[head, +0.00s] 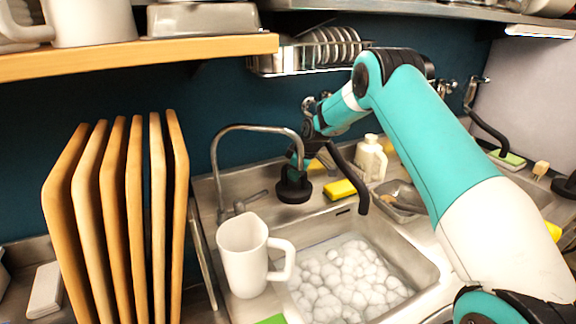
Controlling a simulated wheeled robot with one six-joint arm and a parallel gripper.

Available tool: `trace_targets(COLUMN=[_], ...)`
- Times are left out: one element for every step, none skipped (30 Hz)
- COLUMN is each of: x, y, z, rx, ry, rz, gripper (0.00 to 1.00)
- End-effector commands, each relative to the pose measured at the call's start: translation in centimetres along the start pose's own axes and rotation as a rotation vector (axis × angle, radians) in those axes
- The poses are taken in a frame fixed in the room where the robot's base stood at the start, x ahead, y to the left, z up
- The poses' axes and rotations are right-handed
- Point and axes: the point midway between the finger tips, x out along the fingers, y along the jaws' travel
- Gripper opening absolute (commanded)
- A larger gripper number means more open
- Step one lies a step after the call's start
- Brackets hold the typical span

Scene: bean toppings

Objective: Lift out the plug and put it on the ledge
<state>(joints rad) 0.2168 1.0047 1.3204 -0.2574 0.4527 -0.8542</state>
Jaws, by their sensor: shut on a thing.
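The black plug (293,190) is over the steel ledge (235,187) behind the sink, just right of the tap's upright. My gripper (295,170) is directly above the plug, partly dark and hard to make out, and is shut on its top. The plug is clear of the basin's water. I cannot tell whether its underside touches the ledge or hangs slightly above it.
The basin (420,266) holds foamy water. A white jug (243,262) stands at its left front. The curved tap (216,160) is close left of my gripper. A yellow sponge (340,190) and a white bottle (371,158) stand to the right.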

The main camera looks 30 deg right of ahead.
Motion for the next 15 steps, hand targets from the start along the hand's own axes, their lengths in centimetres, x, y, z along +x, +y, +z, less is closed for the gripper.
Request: trace_targets(x=[-0.3, -0.2, 0.0, 0.2, 0.4, 0.8, 1.1, 1.4, 1.9, 2.2, 2.6, 3.1, 3.4, 3.7, 4.0], y=[0.6, 0.6, 0.5, 0.4, 0.3, 0.2, 0.1, 0.0, -0.2, -0.3, -0.4, -0.5, -0.6, -0.7, -0.7], z=[-0.3, -0.4, -0.4, -0.5, -0.5, -0.4, -0.4, -0.3, -0.2, -0.1, 0.0, 0.2, 0.3, 0.4, 0.5], rx=[-0.003, -0.004, -0.006, -0.007, -0.008, -0.009, -0.01, -0.011, -0.012, -0.012, -0.012, -0.013, -0.013, -0.013, -0.013], ry=[0.008, 0.008, 0.009, 0.01, 0.01, 0.01, 0.011, 0.011, 0.011, 0.011, 0.01, 0.01, 0.01, 0.01, 0.009], rz=[0.013, 0.013, 0.013, 0.013, 0.013, 0.012, 0.012, 0.011, 0.011, 0.01, 0.009, 0.008, 0.008, 0.008, 0.008], gripper=[0.0, 0.0, 0.0, 0.0, 0.0, 0.0, 0.0, 0.0, 0.0, 0.0, 0.0, 0.0, 0.0, 0.0, 0.0])
